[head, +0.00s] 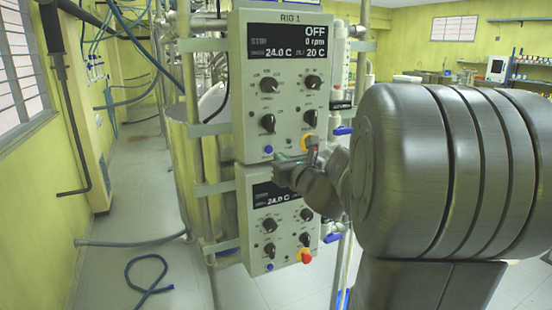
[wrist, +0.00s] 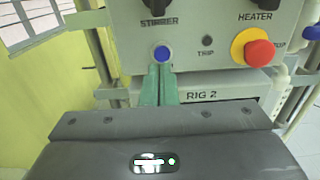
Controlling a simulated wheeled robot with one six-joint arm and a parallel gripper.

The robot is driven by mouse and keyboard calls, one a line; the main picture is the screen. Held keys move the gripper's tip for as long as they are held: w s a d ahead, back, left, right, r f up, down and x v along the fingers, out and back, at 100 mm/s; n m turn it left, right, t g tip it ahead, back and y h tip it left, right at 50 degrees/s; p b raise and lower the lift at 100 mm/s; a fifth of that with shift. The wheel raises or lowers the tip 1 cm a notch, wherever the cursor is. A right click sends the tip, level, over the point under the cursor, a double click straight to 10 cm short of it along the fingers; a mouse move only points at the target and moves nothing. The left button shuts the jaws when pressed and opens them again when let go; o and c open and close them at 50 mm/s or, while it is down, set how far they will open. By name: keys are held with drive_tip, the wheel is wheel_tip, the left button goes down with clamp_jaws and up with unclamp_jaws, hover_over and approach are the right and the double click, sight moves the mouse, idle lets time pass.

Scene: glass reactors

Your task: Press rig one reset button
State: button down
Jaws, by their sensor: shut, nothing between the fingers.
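The rig one panel (head: 285,90) is a grey box labelled RIG 1, with a lit display reading OFF and 0 rpm. Its small round blue button (head: 268,149) is at the lower left; in the wrist view the blue button (wrist: 162,54) sits under the STIRRER knob. My gripper (head: 279,158) is in front of the panel's lower edge. In the wrist view its green fingers (wrist: 161,72) are together and empty, with the tips just below the button. I cannot tell whether they touch the panel.
A red stop button on a yellow collar (wrist: 258,51) and a dark TRIP lamp (wrist: 207,40) are right of the blue button. The rig two panel (head: 283,222) is directly below, partly hidden by my arm. A blue hose (head: 148,280) lies on the floor at left.

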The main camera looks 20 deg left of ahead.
drive_tip(key=v, duration=0.7)
drive_tip(key=shift+d+f+b, duration=0.25)
drive_tip(key=shift+b, duration=0.15)
drive_tip(key=shift+a, duration=0.1)
